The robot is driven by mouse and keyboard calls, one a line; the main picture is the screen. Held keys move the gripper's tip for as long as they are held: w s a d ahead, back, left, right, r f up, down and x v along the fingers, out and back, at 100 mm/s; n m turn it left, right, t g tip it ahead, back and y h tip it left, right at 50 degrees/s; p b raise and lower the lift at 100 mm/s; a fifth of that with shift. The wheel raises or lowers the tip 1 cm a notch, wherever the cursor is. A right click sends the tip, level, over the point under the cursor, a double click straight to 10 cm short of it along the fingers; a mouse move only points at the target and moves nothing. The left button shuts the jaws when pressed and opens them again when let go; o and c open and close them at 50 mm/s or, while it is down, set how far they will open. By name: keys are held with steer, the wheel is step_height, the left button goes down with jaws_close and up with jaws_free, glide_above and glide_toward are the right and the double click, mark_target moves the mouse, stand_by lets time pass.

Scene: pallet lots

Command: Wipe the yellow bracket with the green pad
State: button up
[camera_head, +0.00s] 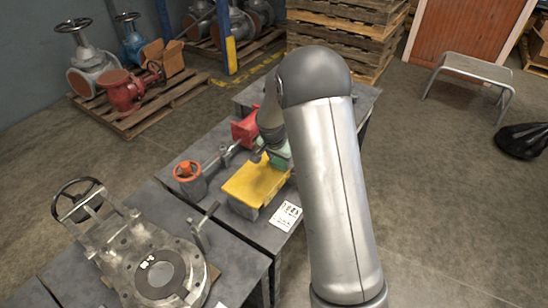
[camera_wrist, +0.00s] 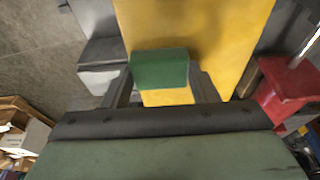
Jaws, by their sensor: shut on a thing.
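The yellow bracket (camera_head: 254,183) lies on the grey workbench, and its broad yellow face (camera_wrist: 195,25) fills the upper middle of the wrist view. The green pad (camera_wrist: 160,70) is between the fingers of my gripper (camera_wrist: 160,82), which is shut on it. In the head view the pad (camera_head: 283,158) shows at the bracket's far right end, partly hidden by my arm. In the wrist view the pad overlaps the yellow face. I cannot tell whether they touch. My gripper is mostly hidden in the head view.
A red vise-like part (camera_head: 245,129) stands just behind the bracket; it shows at the right in the wrist view (camera_wrist: 283,92). An orange handwheel (camera_head: 187,171) is to the left. A large grey valve (camera_head: 150,262) fills the near left. A printed sheet (camera_head: 286,216) lies at the bench's edge.

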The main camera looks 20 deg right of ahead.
steer(key=shift+r+p, duration=1.9)
steer(key=shift+r, duration=2.2)
